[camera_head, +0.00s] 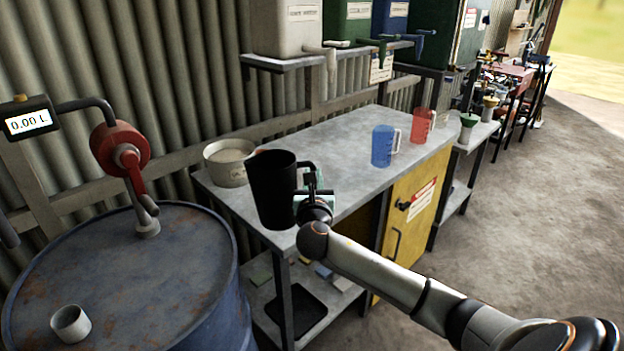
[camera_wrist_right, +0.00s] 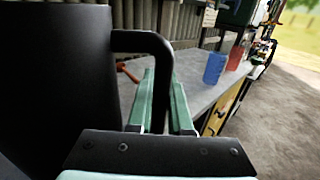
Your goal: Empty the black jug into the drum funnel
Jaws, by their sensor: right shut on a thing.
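The black jug (camera_head: 273,190) is upright in the head view, at the near left end of the grey bench. Its inside is too dark to read. My right gripper (camera_head: 314,192) is shut on the jug's handle, at the jug's right side. In the right wrist view the jug (camera_wrist_right: 55,80) fills the left, and the green fingers of my right gripper (camera_wrist_right: 160,100) are at its handle. The drum funnel (camera_head: 71,323) is a small grey cup-like opening on top of the blue drum (camera_head: 180,260), at lower left, apart from the jug. My left gripper is not in view.
A pale bucket (camera_head: 227,163) stands on the bench (camera_head: 340,150) behind the jug. A blue jug (camera_head: 382,146) and a red jug (camera_head: 422,125) stand farther right. A red pump (camera_head: 120,150) with a 0.00 L display (camera_head: 28,122) rises from the drum's back.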

